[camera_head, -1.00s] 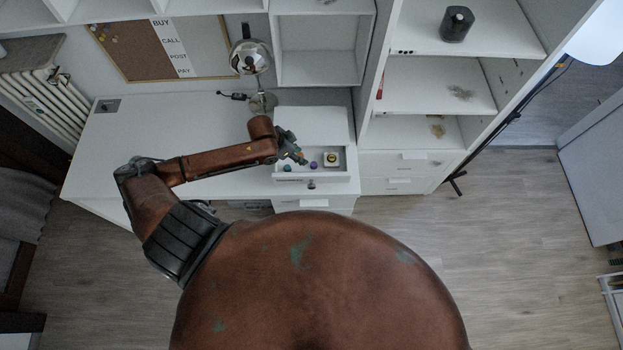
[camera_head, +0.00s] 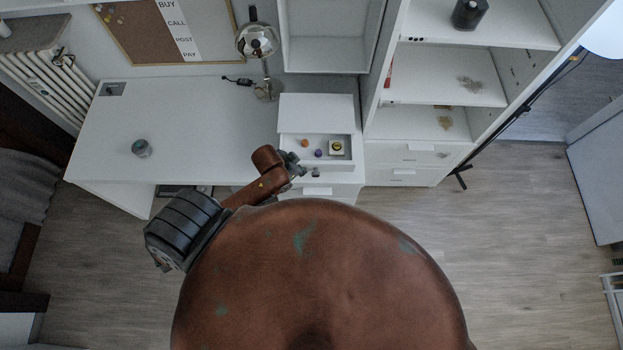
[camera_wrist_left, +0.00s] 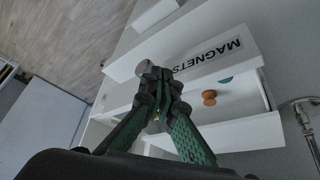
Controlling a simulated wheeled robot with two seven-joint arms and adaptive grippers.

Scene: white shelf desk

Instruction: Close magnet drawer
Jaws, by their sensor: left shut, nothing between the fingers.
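The magnet drawer (camera_head: 335,163) is pulled open at the right end of the white desk. My right gripper is out of view.
The desk top (camera_head: 200,120) is mostly clear, with a small grey round object (camera_head: 141,148) at left and a lamp (camera_head: 258,42) at the back. A white shelf unit (camera_head: 400,157) stands right of the drawer. My body hides the near floor.

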